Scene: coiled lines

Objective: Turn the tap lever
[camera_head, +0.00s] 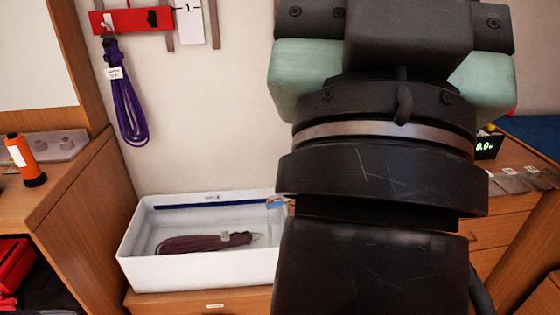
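No tap or tap lever can be made out in the head view; my arm may hide it. My gripper (408,38), a dark housing with pale green side parts, fills the top middle and right, seen from behind. Its fingertips do not show, so I cannot tell whether it is open, shut or holding anything.
A white open bin (150,270) with a dark coiled line (205,243) stands on a wooden surface. A purple coiled line (127,105) hangs from a red rack (130,19). An orange-and-black bottle (24,158) stands left. Wooden drawers (492,226) are at right.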

